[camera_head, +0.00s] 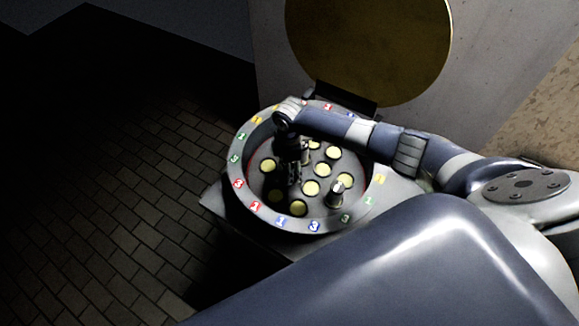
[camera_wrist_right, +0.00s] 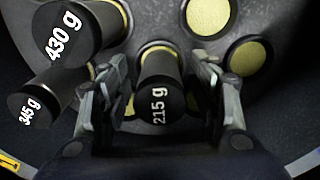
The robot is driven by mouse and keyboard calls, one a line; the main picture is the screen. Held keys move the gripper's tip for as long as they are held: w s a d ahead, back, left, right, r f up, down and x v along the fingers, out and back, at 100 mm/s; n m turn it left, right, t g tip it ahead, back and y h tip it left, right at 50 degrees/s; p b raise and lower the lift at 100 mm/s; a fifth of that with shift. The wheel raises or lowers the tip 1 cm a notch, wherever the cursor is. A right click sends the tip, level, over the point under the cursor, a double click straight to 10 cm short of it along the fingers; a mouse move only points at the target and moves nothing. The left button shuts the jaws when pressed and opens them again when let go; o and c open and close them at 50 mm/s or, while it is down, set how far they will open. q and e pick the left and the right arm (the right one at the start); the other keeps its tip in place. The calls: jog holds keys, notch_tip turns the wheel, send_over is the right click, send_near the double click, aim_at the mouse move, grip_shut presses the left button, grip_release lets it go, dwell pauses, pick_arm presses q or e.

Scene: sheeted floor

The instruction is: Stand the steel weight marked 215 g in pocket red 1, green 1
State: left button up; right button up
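The dark steel weight marked 215 g (camera_wrist_right: 160,95) is in the right wrist view, between the fingers of my right gripper (camera_wrist_right: 162,85). The fingers are apart, one on each side of the weight, with a narrow gap showing on both sides. The weight's far end is at a yellow-floored pocket in the round tray. In the head view my right gripper (camera_head: 293,175) points down into the round tray (camera_head: 236,168), hiding part of it. Numbered coloured tags, including a red 1 (camera_head: 255,205) and a green 1 (camera_head: 368,201), sit on the rim. My left gripper is out of view.
Weights marked 430 g (camera_wrist_right: 80,30) and 345 g (camera_wrist_right: 40,100) stand close to the left of my right gripper in the wrist view. One weight (camera_head: 337,192) shows in the tray in the head view. Several empty yellow pockets (camera_wrist_right: 208,15) are around. A wall stands behind.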

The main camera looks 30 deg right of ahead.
jog(key=shift+r, duration=0.1)
notch_tip(320, 180, up, 12)
jog(key=shift+f, duration=0.1)
dwell(0.4)
